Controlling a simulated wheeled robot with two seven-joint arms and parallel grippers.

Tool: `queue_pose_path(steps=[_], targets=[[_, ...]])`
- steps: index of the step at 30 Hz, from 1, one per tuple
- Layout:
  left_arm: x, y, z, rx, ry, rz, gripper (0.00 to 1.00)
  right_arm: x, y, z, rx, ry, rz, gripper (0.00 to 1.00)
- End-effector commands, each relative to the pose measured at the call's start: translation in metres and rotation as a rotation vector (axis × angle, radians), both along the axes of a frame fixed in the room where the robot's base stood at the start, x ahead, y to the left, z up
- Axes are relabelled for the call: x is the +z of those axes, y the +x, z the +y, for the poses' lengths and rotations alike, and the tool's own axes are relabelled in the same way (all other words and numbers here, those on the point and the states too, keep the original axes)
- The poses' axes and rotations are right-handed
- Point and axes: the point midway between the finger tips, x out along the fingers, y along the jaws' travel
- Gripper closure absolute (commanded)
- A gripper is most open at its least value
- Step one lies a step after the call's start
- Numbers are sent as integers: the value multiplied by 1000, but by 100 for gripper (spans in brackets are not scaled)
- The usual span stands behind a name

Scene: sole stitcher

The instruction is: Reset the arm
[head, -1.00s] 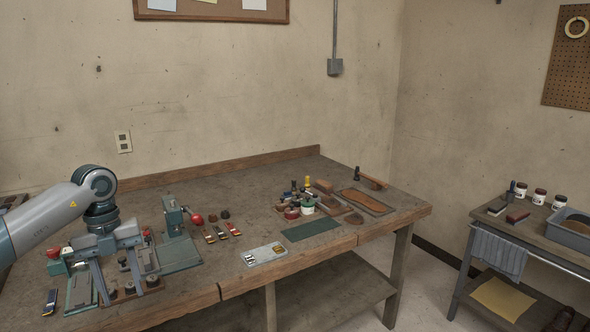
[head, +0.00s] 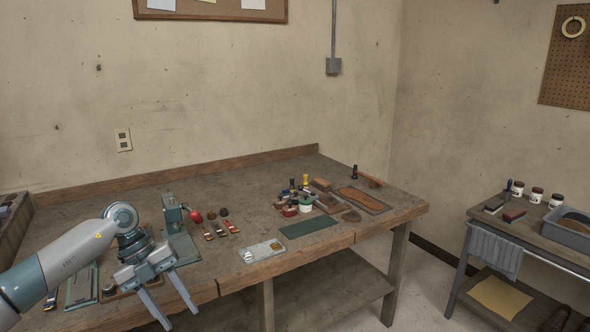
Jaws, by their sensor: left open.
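My left gripper (head: 180,317) points down over the front edge of the workbench (head: 236,285), its two fingers apart and nothing between them. My left arm comes in from the lower left and covers part of the bench's left end. A green upright press-like machine (head: 171,213) stands on the bench just behind the gripper, with a red ball knob (head: 196,216) at its right. A green plate (head: 82,288) lies left of the gripper, partly hidden by my arm. My right gripper is not in view.
Several small bottles and jars stand around a green-white pot (head: 306,203) at the bench's middle. A grey tray (head: 262,251), a dark green mat (head: 308,227) and a brown sole board (head: 362,200) lie nearby. A side table (head: 540,239) with jars stands at the right.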

Motion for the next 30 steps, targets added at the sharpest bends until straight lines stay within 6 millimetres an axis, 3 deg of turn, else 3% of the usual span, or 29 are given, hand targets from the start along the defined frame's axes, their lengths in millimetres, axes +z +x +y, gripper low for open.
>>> queue_pose_path(steps=[1,9,15,20,23,30], targets=[[-13,-1,-18,-4,-68,12,56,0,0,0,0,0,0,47],[-63,4,-124,91,-564,29,56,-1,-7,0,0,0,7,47],[-100,19,-168,324,-886,27,56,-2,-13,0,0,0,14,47],[-148,32,-174,600,-1062,26,56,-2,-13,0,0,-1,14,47],[-190,35,-167,804,-1124,28,56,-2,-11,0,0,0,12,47],[-315,8,-129,1296,-1112,53,56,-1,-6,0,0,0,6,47]])
